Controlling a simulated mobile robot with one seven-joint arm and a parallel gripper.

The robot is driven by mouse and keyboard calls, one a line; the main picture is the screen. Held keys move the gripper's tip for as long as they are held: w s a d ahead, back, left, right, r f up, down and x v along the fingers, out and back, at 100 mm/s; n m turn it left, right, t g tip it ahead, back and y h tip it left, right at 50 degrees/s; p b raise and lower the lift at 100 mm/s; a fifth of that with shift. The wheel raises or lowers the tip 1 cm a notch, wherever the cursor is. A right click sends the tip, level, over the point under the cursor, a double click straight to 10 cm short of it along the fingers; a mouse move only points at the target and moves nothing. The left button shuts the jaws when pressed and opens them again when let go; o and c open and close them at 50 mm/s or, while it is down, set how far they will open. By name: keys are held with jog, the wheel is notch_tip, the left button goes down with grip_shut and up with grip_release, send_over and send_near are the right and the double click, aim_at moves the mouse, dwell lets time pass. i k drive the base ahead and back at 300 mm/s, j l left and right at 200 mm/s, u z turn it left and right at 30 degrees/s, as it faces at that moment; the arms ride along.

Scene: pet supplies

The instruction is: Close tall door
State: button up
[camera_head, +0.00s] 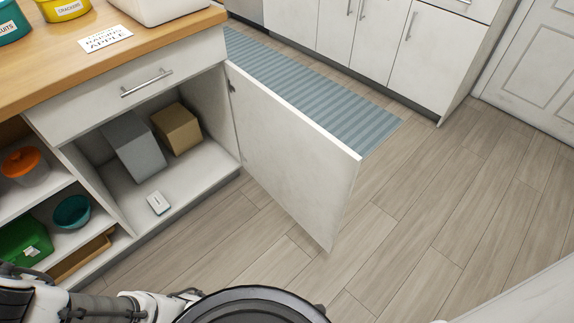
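The tall door (290,160) is a white cabinet door, hinged at its left edge to the counter cabinet. It stands wide open, swung out to the right over the floor. The cabinet opening behind it shows a grey box (135,147), a brown cardboard box (177,129) and a small white item (158,203) on the bottom. No handle shows on the door's visible face. Part of my arm shows at the lower left, apart from the door. My gripper is not in view.
A closed drawer with a bar handle (147,83) is above the opening. Open shelves at the left hold a green box (24,242) and a teal bowl (72,211). A striped blue rug (310,90) lies behind the door. Wooden floor (420,210) is clear to the right.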

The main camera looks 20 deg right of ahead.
aim_at(311, 173)
jog(key=i+l+u, duration=0.1)
jog(key=l+u, duration=0.2)
jog(key=l, duration=0.45)
jog(key=l+u, duration=0.3)
jog(key=l, duration=0.45)
jog(key=l+u, duration=0.35)
jog(key=l, duration=0.45)
jog(key=k+l+u, duration=0.15)
jog(key=l+u, duration=0.15)
jog(key=l, duration=0.45)
jog(key=k+l, duration=0.15)
jog(key=l, duration=0.25)
jog(key=k+l+u, duration=0.1)
jog(key=l, duration=0.3)
jog(key=k+l, duration=0.2)
jog(key=l, duration=0.2)
jog(key=k+l+u, duration=0.1)
jog(key=l, duration=0.3)
jog(key=k+l+u, duration=0.1)
jog(key=l, duration=0.25)
jog(key=k, duration=0.15)
